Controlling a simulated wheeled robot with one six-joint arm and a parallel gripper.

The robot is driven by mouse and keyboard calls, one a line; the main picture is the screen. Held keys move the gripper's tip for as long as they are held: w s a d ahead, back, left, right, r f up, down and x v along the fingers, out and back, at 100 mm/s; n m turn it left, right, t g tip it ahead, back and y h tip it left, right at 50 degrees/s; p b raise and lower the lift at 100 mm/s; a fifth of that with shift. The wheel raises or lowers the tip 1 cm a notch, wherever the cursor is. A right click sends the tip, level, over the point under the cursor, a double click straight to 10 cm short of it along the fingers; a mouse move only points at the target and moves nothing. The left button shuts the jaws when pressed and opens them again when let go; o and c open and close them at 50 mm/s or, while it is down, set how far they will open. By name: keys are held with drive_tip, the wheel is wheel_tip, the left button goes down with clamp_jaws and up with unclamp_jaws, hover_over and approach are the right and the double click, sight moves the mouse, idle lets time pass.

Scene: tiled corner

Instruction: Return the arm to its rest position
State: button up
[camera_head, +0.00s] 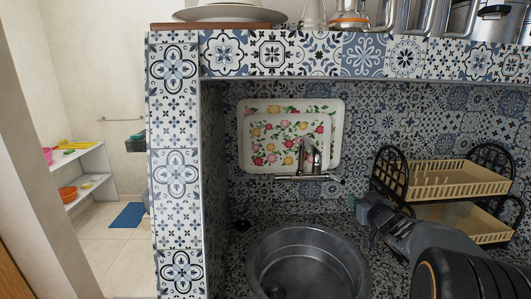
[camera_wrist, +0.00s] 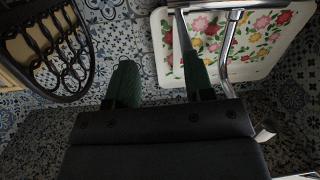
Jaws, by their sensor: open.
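My arm (camera_head: 440,250) reaches in from the lower right of the head view, over the counter right of the sink. My gripper (camera_head: 366,207) is at its far end, just left of the black dish rack and to the right of and below the faucet. In the wrist view the two green-padded fingers of my gripper (camera_wrist: 156,68) stand apart with nothing between them. The right finger overlaps the floral tray in that view; I cannot tell how close they are.
A round metal sink (camera_head: 307,262) sits in the speckled counter, with a faucet (camera_head: 309,160) behind it. A floral tray (camera_head: 246,160) leans on the tiled wall. The dish rack (camera_head: 455,190) stands close on the right. A tiled shelf (camera_head: 360,55) with glassware runs overhead; a tiled pillar (camera_head: 176,170) stands left.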

drive_tip(key=s+d+f+m+g+h, duration=0.1)
drive_tip(key=s+f+m+g+h, duration=0.35)
drive_tip(key=s+f+g, duration=0.55)
drive_tip(key=s+a+n+g+y, duration=0.2)
drive_tip(key=s+a+n+y, duration=0.1)
drive_tip(key=s+a, duration=1.4)
drive_tip(key=shift+a+r+g+y, duration=0.3)
drive_tip(key=shift+r+g+y, duration=0.05)
drive_tip(key=shift+r+g, duration=0.1)
